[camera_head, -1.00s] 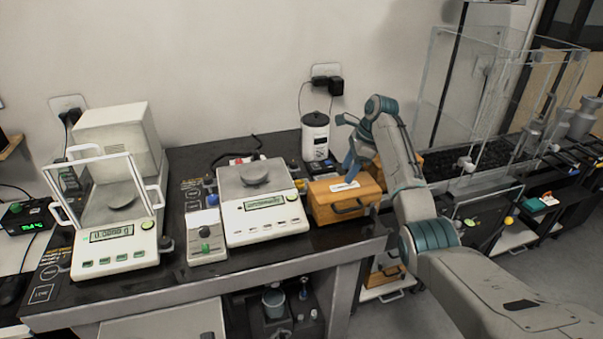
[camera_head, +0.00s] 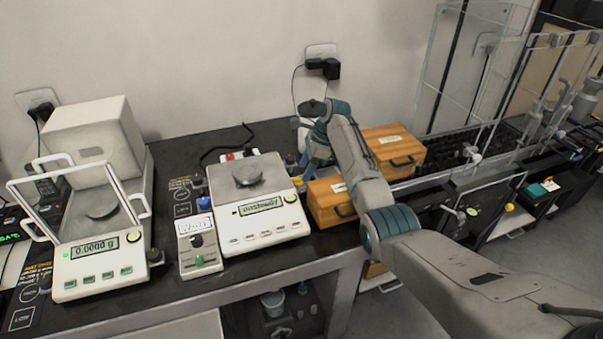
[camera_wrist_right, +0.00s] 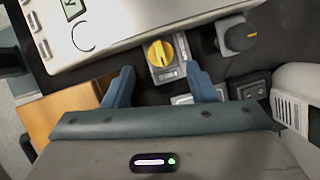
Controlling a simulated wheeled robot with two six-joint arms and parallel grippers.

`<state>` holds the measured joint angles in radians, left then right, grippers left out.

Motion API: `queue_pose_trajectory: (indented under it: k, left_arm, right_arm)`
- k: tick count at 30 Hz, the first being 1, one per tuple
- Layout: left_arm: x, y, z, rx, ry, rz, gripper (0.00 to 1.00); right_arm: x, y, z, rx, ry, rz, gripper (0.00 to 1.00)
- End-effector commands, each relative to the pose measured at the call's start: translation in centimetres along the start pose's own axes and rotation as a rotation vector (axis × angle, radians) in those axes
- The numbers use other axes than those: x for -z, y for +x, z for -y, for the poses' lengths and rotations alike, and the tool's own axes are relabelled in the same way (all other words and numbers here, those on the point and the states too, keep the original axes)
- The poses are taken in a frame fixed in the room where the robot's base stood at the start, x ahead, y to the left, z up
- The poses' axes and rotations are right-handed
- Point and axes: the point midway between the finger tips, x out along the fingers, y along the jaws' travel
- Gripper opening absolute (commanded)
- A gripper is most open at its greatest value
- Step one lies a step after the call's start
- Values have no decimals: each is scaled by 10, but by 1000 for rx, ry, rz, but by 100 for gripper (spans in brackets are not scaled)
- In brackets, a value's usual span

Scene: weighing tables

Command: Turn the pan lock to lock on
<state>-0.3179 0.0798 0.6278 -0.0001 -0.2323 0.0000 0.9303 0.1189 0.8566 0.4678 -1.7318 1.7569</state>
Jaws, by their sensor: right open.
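A yellow knob (camera_wrist_right: 160,53) sits on a small plate beside the right balance (camera_head: 265,222) in the right wrist view. It looks like the pan lock, but I cannot read its label. The knob also shows partly in the head view (camera_head: 298,183), by the balance's right edge. My right gripper (camera_wrist_right: 158,78) is open and empty, its two blue fingers pointing towards the knob, which lies between and just beyond the fingertips. My left gripper is out of view.
A black knob (camera_wrist_right: 240,37) stands close to the yellow one. Wooden boxes (camera_head: 335,208) (camera_head: 392,158) stand right of the balance. A switch box (camera_head: 199,250) and another balance (camera_head: 98,267) with a draft shield stand to the left. A glass enclosure (camera_head: 470,75) is at the right.

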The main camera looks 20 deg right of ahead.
Motion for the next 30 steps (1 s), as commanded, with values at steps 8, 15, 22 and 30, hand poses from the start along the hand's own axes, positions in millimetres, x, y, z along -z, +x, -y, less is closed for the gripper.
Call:
queue_pose_trajectory:
  k: [8,15,22,30]
  left_arm:
    - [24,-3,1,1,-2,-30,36]
    - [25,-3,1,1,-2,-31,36]
    - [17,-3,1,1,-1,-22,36]
    - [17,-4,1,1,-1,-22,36]
  right_arm:
    - [0,33,0,0,0,1,52]
    - [0,37,0,1,-1,0,52]
    - [0,37,0,1,-1,0,26]
    - [0,37,0,-2,-6,0,7]
